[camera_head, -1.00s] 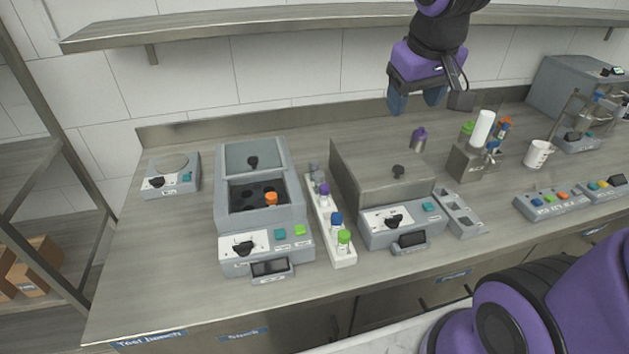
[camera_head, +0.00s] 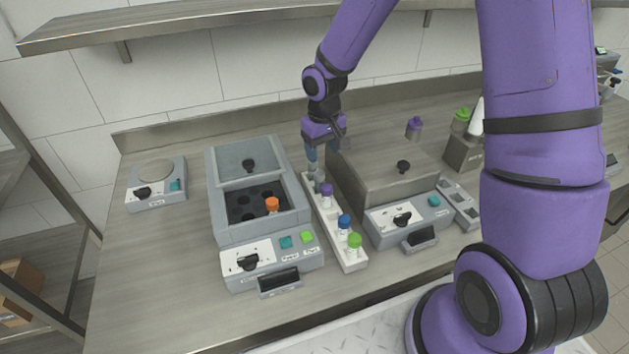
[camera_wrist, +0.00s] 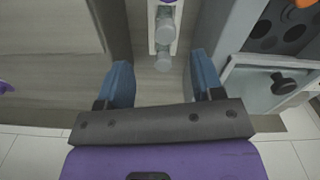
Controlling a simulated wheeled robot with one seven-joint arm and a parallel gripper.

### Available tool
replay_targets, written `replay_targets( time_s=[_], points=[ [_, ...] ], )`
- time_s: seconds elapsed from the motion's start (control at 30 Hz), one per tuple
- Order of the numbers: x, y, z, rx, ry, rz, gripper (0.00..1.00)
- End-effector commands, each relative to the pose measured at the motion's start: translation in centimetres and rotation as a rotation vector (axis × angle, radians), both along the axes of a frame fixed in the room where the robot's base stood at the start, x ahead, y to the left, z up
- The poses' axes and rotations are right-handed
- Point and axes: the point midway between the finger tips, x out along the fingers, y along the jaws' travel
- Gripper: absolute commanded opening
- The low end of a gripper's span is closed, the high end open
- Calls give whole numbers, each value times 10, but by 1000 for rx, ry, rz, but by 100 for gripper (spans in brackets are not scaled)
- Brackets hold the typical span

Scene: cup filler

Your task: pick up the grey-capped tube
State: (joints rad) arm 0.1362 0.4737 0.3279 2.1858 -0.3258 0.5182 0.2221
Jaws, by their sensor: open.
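The grey-capped tube (camera_head: 318,181) stands at the far end of the narrow white rack (camera_head: 352,265) in the head view, partly covered by my fingers. In the wrist view grey rounded parts of the tube (camera_wrist: 166,28) show ahead of the jaws, near the middle between them. My gripper (camera_head: 313,164) points down at the rack's far end. In the wrist view its two blue fingers (camera_wrist: 162,62) are apart with nothing held between them. The exact height gap to the tube is hard to tell.
The rack also holds purple-capped (camera_head: 326,194), blue-capped (camera_head: 344,223) and green-capped (camera_head: 355,243) tubes. A grey machine (camera_head: 262,232) with an orange-capped tube (camera_head: 272,205) stands close left. A lidded machine (camera_head: 390,172) stands close right.

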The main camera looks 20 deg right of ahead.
Motion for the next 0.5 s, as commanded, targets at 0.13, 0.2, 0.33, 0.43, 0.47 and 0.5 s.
replay_targets(
  time_s=[0.13,0.2,0.33,0.43,0.47,0.5],
  points=[
    [3,4,-14,10,11,5,61],
    [3,4,-21,11,12,7,61],
    [2,4,-40,11,14,7,61],
    [2,4,-54,10,14,6,61],
    [2,4,-58,10,14,5,61],
    [2,4,-62,10,14,6,61]
  ],
)
